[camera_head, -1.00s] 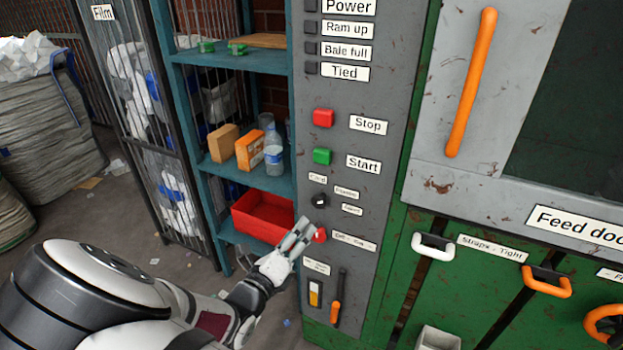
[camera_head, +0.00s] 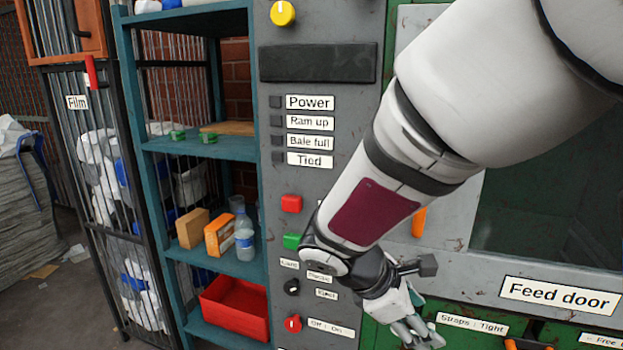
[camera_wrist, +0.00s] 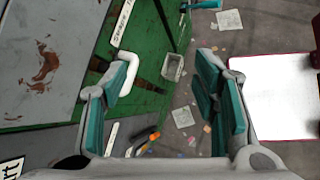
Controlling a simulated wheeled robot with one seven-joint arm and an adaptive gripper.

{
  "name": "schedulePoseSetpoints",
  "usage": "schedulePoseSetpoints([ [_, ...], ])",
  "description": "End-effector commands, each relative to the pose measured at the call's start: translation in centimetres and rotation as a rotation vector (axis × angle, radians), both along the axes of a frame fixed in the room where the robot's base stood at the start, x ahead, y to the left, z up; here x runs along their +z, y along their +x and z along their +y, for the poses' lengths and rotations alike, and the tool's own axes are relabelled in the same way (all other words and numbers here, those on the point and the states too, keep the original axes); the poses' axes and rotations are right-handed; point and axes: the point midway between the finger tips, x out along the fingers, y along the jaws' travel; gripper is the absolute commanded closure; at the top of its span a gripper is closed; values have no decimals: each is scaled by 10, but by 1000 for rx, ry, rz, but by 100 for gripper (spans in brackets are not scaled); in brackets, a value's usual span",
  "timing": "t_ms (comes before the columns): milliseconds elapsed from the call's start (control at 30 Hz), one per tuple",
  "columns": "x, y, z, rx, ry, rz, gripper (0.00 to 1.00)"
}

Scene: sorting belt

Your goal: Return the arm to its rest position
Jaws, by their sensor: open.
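My gripper (camera_head: 424,338) hangs at the bottom of the head view, right of the control panel (camera_head: 265,180) and in front of the green lower part of the machine. My arm crosses the upper right of that view and covers part of the panel and the door. In the wrist view my gripper (camera_wrist: 165,100) has its teal-padded fingers wide apart, with nothing between them. The red knob (camera_head: 293,323) by the Off/On label stands clear of my gripper.
Shelves left of the panel hold a red bin (camera_head: 236,308), boxes (camera_head: 219,234) and a bottle (camera_head: 244,236). The feed door sign (camera_head: 558,295) is at right. A white handle (camera_wrist: 98,72) is close to a finger in the wrist view. Litter lies on the floor.

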Motion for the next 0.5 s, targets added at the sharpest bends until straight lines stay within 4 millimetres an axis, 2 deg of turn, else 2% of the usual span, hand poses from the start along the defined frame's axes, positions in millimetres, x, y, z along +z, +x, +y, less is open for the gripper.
schedulePoseSetpoints([
  [33, 10, -12, -10, -89, 74, -42, 45],
  [200, 33, -51, -27, -369, 292, -171, 45],
  [500, 71, -115, -33, -834, 648, -424, 45],
])
